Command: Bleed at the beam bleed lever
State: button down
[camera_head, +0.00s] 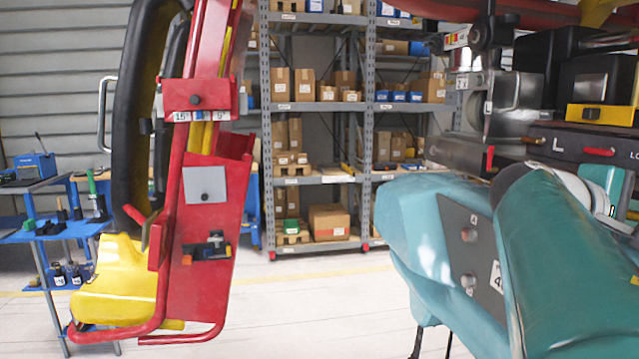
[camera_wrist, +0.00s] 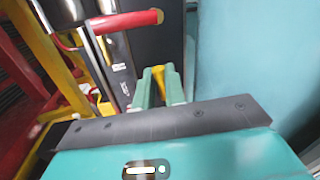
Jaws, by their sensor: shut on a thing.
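In the wrist view, my gripper (camera_wrist: 160,85) has its two teal fingers close together. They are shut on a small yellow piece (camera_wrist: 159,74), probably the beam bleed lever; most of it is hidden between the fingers. A dark panel with white lettering (camera_wrist: 118,62) stands just left of the fingers, with a red bar handle (camera_wrist: 125,21) above it. In the head view, my teal arm reaches right, and its fingertips and the held piece are hidden or out of frame. A dark panel marked "L" (camera_head: 560,143) carries a red handle (camera_head: 598,151).
A red and yellow seat car with a black restraint (camera_head: 205,235) hangs at left in the head view. A small red lever (camera_head: 490,158) sits left of the dark panel. Shelves with boxes (camera_head: 325,110) and a blue trolley (camera_head: 60,230) stand behind. The middle floor is clear.

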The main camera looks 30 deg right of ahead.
jog(key=c, duration=1.5)
grip_release()
jog(key=shift+w+a, duration=0.1)
